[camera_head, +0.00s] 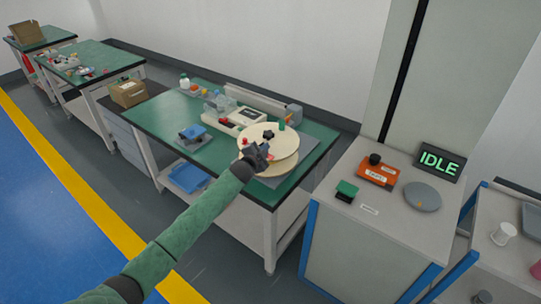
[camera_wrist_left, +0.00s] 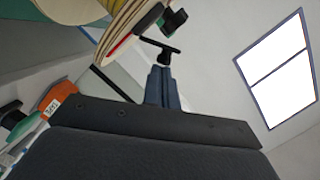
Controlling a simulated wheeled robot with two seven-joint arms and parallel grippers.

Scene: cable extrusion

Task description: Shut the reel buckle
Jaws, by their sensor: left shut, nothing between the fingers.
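The reel (camera_head: 284,139) is a large cream disc pair on the near right end of the green-topped bench. A black knob (camera_head: 268,134) stands at its top, with a red piece (camera_head: 245,142) at its left edge. My left gripper (camera_head: 264,152) is at the reel's near left side, shut and empty. In the left wrist view the shut fingers (camera_wrist_left: 160,76) point at a black T-shaped part (camera_wrist_left: 158,45) beside the reel's rim (camera_wrist_left: 122,28). A red strip (camera_wrist_left: 121,43) lies along the rim. I cannot tell which part is the buckle, or whether the fingers touch anything. My right gripper is not in view.
A white machine (camera_head: 238,118) and a blue block (camera_head: 192,132) stand on the bench left of the reel. A grey cabinet (camera_head: 345,228) at the right carries an orange box (camera_head: 376,173) and an IDLE display (camera_head: 440,162). Floor shows between bench and cabinet.

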